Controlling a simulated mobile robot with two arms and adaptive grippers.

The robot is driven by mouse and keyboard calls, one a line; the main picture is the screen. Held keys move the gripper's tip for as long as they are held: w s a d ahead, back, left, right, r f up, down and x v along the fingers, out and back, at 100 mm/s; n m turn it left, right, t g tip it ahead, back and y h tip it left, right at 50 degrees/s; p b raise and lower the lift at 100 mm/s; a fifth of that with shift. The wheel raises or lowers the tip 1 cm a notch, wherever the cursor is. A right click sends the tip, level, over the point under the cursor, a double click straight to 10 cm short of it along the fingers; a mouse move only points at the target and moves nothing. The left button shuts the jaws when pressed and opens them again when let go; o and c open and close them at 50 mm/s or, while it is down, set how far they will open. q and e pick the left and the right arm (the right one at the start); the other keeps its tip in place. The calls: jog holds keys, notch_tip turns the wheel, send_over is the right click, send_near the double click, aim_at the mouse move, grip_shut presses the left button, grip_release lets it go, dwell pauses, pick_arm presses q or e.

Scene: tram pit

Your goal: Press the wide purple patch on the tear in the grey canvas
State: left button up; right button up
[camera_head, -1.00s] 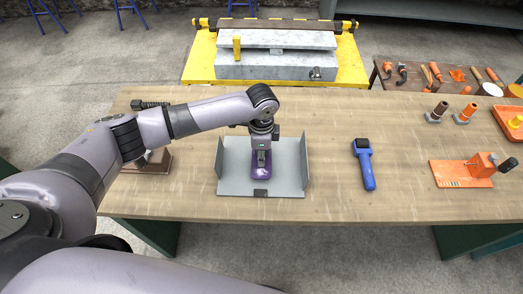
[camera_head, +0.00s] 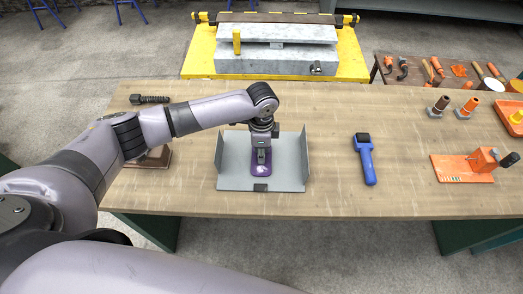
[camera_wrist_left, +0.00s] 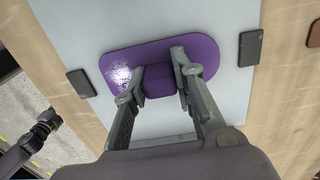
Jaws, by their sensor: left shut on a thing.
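The purple patch (camera_head: 261,174) is a flat, wide rounded plate with a raised grip block. My left gripper (camera_head: 261,157) points down and is shut on that block. In the left wrist view the fingers (camera_wrist_left: 159,82) pinch the block on the patch (camera_wrist_left: 204,50), which has a shiny spot on its left. The patch is over the grey canvas (camera_head: 236,165), lying flat on it or just above; I cannot tell which. No tear shows; the patch and gripper hide part of the canvas (camera_wrist_left: 85,30). My right gripper is not in view.
A blue tool with a black head (camera_head: 366,160) lies to the right. An orange fixture (camera_head: 463,168) stands further right. The wooden bench (camera_head: 350,200) is clear between them.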

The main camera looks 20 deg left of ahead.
pick_arm(q)
jog(key=o, duration=1.1)
jog(key=shift+o, duration=0.2)
jog(key=shift+r, duration=0.1)
notch_tip(320, 180, up, 12)
dwell(0.4)
